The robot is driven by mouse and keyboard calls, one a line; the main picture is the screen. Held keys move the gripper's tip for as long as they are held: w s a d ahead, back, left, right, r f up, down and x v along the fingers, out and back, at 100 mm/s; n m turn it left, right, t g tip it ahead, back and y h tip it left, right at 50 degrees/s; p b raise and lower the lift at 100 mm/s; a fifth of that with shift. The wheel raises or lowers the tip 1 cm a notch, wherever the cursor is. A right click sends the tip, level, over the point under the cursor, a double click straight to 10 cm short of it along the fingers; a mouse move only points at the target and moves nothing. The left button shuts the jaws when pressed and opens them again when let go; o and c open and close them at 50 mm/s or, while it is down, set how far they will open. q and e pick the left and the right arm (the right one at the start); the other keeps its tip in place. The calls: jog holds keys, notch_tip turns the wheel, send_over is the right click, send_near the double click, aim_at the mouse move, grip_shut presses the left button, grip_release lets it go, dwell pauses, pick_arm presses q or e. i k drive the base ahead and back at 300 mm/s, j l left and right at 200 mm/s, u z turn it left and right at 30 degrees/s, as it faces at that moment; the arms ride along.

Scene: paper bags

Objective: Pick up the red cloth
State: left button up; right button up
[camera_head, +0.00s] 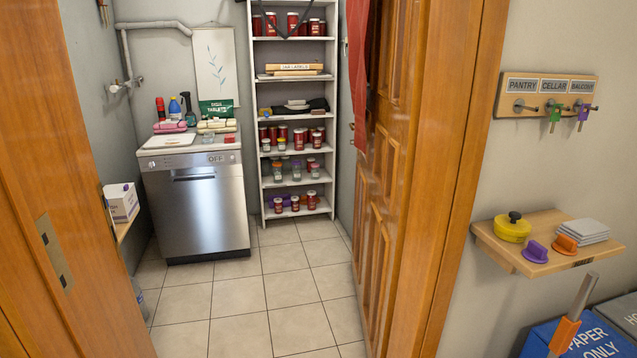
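The red cloth (359,60) hangs in a long narrow strip at the top middle, along the inner side of the open wooden door (385,190). Its upper end runs out of the picture, so what it hangs from is hidden. Its lower end comes to a point above the door's handle side.
A doorway opens onto a clear tiled floor (265,285). A steel dishwasher (205,215) and a white shelf rack (333,110) with several jars stand at the back. At right are a small wooden shelf (490,235), a key rack (510,82) and a blue bin (585,335).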

aim_at(230, 138)
jog(key=i+j+z, duration=0.15)
jog(key=z, duration=1.1)
jog(key=j+z, duration=0.4)
jog(key=i+j+z, duration=0.1)
jog(key=j+z, duration=0.15)
jog(key=z, duration=0.15)
jog(key=j+z, duration=0.2)
jog(key=j, duration=1)
jog(key=j+z, duration=0.2)
jog(key=j, duration=1)
jog(key=j+u, duration=0.1)
jog(key=j, duration=1.1)
jog(key=i+j+u, duration=0.1)
jog(key=j, duration=1.05)
